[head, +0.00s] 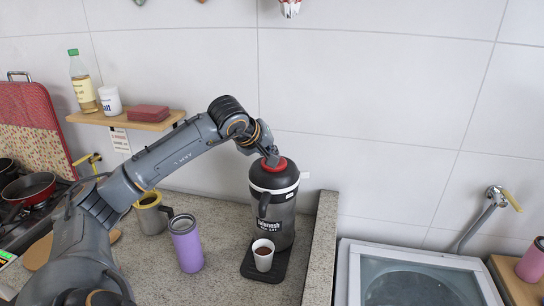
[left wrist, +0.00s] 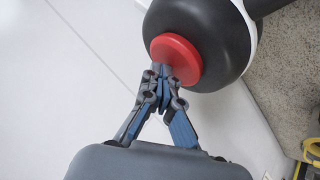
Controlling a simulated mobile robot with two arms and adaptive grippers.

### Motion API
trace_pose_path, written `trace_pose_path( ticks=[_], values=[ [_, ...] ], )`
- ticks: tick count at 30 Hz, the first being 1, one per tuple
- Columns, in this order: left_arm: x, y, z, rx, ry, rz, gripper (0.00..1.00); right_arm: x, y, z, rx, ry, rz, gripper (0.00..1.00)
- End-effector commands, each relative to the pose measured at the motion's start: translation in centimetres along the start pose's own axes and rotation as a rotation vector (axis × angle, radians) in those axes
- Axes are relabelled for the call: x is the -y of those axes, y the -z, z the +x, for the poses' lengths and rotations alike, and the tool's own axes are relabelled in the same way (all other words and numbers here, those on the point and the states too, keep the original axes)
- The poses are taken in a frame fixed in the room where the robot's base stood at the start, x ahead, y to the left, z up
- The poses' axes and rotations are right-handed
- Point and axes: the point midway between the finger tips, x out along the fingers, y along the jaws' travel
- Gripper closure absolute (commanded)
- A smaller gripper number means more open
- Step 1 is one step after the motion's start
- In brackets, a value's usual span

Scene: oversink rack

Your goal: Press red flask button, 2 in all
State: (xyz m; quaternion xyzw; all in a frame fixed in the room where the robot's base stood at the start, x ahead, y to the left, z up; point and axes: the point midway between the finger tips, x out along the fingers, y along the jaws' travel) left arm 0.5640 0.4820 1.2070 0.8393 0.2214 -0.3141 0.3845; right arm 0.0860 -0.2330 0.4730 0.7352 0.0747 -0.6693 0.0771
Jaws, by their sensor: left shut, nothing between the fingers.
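A black and white flask (head: 274,203) stands upright on a dark tray (head: 277,270) on the counter. Its round red button (head: 281,166) is on top. The button also shows in the left wrist view (left wrist: 178,62), on the dark dome of the flask lid. My left gripper (head: 269,158) is shut and empty, pointing down, with its fingertips at the button; they seem to touch it. In the left wrist view the fingertips (left wrist: 161,72) overlap the button's edge. A white cup (head: 263,254) with dark liquid stands in front of the flask. My right gripper is not in view.
A purple tumbler (head: 187,243) and a grey and yellow mug (head: 152,214) stand left of the flask, below my left arm. A wooden shelf (head: 128,121) with a bottle is on the wall. A sink (head: 415,277) lies right of the counter's raised edge.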

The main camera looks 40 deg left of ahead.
Motion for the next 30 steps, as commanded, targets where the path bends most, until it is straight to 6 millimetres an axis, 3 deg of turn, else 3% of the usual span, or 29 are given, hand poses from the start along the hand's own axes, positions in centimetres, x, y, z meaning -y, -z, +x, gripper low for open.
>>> trace_pose_path(
  ticks=[11,30],
  values=[
    [-0.2,0.2,-0.3,0.002,0.001,0.000,1.00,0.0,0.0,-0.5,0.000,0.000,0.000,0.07],
    [-3.2,3.2,-4.4,-0.001,-0.001,-0.001,1.00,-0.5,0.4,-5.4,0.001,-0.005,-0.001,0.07]
  ],
)
